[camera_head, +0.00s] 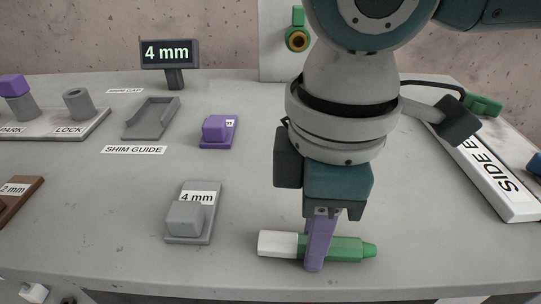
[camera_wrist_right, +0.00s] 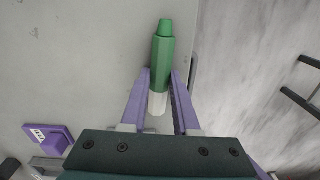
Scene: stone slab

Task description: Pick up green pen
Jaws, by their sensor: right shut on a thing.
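The green pen (camera_head: 348,248) has a green body and a white end. It lies sideways near the front edge of the slab in the head view. My right gripper (camera_head: 318,262) comes down on it from above, its purple fingers around the middle, shut on the pen. In the right wrist view the pen (camera_wrist_right: 162,48) sticks out beyond the purple fingers of the right gripper (camera_wrist_right: 160,88), with its white part between them. I cannot tell whether the pen is clear of the slab. My left gripper is not in view.
A grey 4 mm block (camera_head: 187,222) stands left of the pen. A purple block (camera_head: 217,131), a grey shim guide tray (camera_head: 151,118) and a 4 mm display (camera_head: 170,53) are farther back. A white labelled panel (camera_head: 490,170) lies at the right. The slab's front edge is close.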

